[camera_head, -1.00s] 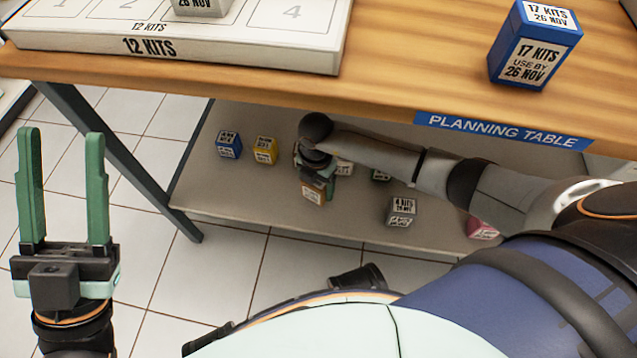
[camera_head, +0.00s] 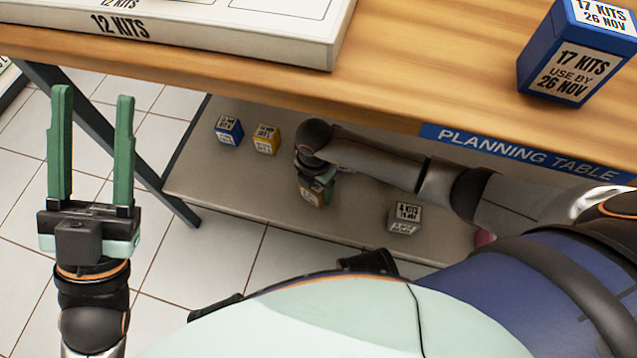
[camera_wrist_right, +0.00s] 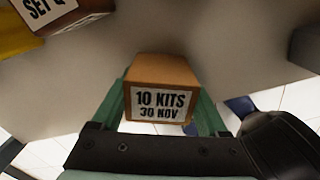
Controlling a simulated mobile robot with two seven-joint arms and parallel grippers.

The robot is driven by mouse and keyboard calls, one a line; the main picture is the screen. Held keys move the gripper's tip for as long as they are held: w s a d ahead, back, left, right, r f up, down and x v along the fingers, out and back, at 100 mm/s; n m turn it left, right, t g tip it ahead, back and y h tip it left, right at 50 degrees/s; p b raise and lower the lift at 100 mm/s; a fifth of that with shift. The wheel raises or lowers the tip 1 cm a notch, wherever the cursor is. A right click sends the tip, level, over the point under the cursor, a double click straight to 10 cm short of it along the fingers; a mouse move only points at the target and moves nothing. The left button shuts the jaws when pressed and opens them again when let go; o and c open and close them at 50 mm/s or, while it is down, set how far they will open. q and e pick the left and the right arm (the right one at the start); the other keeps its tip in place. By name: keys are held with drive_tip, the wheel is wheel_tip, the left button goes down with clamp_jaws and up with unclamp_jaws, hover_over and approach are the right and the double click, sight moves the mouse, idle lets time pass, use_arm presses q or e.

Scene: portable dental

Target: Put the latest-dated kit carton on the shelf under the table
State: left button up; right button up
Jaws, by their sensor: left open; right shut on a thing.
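My right gripper (camera_head: 315,182) reaches under the table and is shut on an orange-brown carton (camera_wrist_right: 160,88) labelled "10 KITS 30 NOV" in the right wrist view. The carton also shows in the head view (camera_head: 312,194), low over the lower shelf (camera_head: 240,190); I cannot tell whether it touches the shelf. My left gripper (camera_head: 92,145) is open and empty, left of the shelf. A blue carton (camera_head: 566,75) labelled "17 KITS USE BY 26 NOV" stands on the planning table (camera_head: 400,70) at the right.
On the shelf are a blue carton (camera_head: 229,130), a yellow carton (camera_head: 266,139) and a grey carton (camera_head: 404,219). A white "12 KITS" board (camera_head: 190,42) lies on the tabletop. A table leg (camera_head: 115,150) stands left of the shelf. The shelf's front left is bare.

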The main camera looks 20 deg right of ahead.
use_arm(q)
drive_tip(key=shift+f, duration=0.1)
use_arm(e)
drive_tip(key=shift+f, duration=0.1)
drive_tip(key=o, duration=1.3)
